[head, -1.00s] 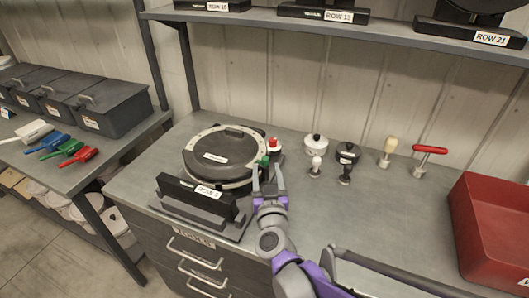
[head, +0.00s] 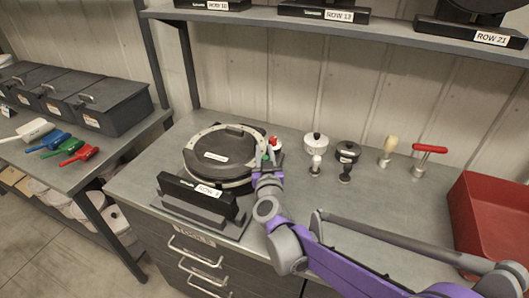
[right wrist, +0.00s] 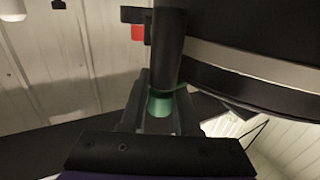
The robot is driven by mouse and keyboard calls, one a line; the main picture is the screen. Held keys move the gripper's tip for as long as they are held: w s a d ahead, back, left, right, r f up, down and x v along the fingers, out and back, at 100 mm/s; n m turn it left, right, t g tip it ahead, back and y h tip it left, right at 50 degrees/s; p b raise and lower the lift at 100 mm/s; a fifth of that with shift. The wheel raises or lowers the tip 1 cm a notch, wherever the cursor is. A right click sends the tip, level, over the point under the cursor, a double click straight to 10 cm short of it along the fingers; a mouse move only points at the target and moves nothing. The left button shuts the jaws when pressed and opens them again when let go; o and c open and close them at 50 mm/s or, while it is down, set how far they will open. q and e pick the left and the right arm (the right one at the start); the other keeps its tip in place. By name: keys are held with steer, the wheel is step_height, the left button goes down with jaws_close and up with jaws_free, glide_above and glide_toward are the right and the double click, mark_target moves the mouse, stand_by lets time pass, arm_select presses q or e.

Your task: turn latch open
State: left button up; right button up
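The seed meter (head: 222,150) is a round black housing with a pale rim, on the grey bench behind a black block labelled as a row. A small green latch part (head: 265,158) sits at its right edge, with a red-and-white knob (head: 275,142) just behind. My right gripper (head: 268,165) is at this edge, its fingers on either side of the green part. In the right wrist view the green part (right wrist: 160,104) fills the narrow gap between the fingers, below a dark post (right wrist: 168,45); the fingers look shut on it. My left gripper is not in view.
White and black knobbed pieces (head: 316,143) and a red T-handled tool (head: 428,150) stand right of the meter. A red bin (head: 492,215) is at the far right. A shelf (head: 340,27) runs above. Coloured scoops (head: 70,150) lie on the left bench.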

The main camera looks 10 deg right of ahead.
jaws_close()
steer(key=shift+f+m+h+b, duration=0.25)
steer(key=shift+m+h+b, duration=0.45)
steer(key=shift+h+b, duration=0.45)
steer(key=shift+s+d+r+m+g+h+b, duration=0.15)
steer(key=shift+m+g+h+b, duration=0.15)
steer(key=shift+m+h, duration=0.25)
steer(key=shift+d+r+m+g+h+b, duration=0.15)
steer(key=shift+m+g+h, duration=0.2)
steer(key=shift+h, duration=0.25)
steer(key=shift+d+m+g+h, duration=0.25)
steer(key=shift+m+g+h, duration=0.35)
steer(key=shift+h, duration=0.5)
steer(key=o, duration=0.5)
jaws_free()
steer(key=shift+o, duration=0.2)
step_height(320, 180, up, 10)
steer(key=p, duration=0.1)
